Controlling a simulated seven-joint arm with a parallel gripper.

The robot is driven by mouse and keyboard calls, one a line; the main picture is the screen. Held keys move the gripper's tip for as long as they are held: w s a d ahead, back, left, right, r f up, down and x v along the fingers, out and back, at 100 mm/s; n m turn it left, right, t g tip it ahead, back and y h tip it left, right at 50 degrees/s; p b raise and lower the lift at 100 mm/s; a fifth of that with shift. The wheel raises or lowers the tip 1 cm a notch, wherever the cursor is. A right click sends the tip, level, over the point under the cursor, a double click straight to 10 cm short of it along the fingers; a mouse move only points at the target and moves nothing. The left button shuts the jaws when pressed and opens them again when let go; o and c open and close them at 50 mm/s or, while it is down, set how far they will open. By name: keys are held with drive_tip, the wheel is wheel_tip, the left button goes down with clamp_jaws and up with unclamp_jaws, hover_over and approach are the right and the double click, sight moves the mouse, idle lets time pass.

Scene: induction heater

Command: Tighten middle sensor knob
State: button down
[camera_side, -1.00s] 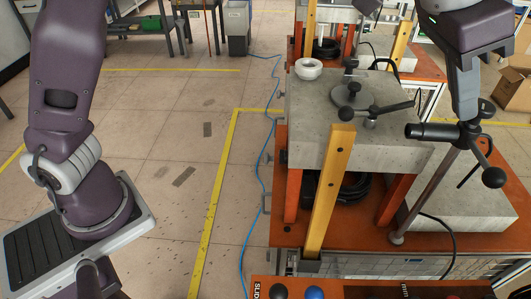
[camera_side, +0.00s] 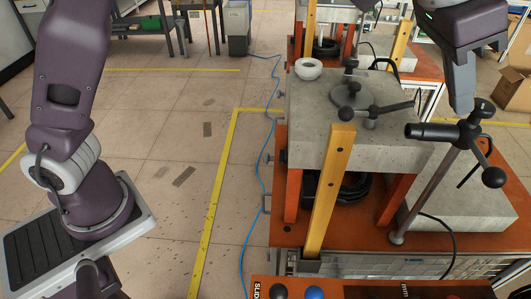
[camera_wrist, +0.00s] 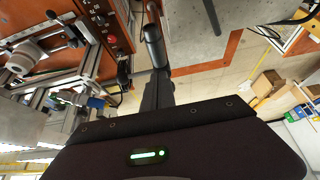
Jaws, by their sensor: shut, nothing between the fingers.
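The sensor stand is a metal rod (camera_side: 425,195) leaning up on the right in the side view. It carries a black cylindrical sensor (camera_side: 434,131), a black clamp with a knob (camera_side: 474,134) in the middle and a black ball knob (camera_side: 493,177) lower right. My gripper (camera_side: 462,110) is shut and empty, pointing down just above and beside the middle clamp. I cannot tell whether it touches the clamp. In the wrist view the black sensor cylinder (camera_wrist: 153,46) lies just beyond my fingers, and the middle knob is hard to make out.
A yellow post (camera_side: 330,190) stands in front. A second similar station is behind.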

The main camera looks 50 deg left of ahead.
drive_tip(key=shift+w+a, duration=0.4)
drive_tip(key=shift+w, duration=0.1)
drive_tip(key=shift+w, duration=0.15)
drive_tip(key=shift+a, duration=0.15)
wheel_tip(320, 180, up, 6)
drive_tip(key=shift+s+a, duration=0.2)
drive_tip(key=shift+a, duration=0.05)
idle(0.6)
wheel_tip(320, 180, down, 6)
drive_tip(key=s+d, duration=0.1)
drive_tip(key=d, duration=0.1)
drive_tip(key=shift+s+d, duration=0.2)
drive_tip(key=shift+s, duration=0.2)
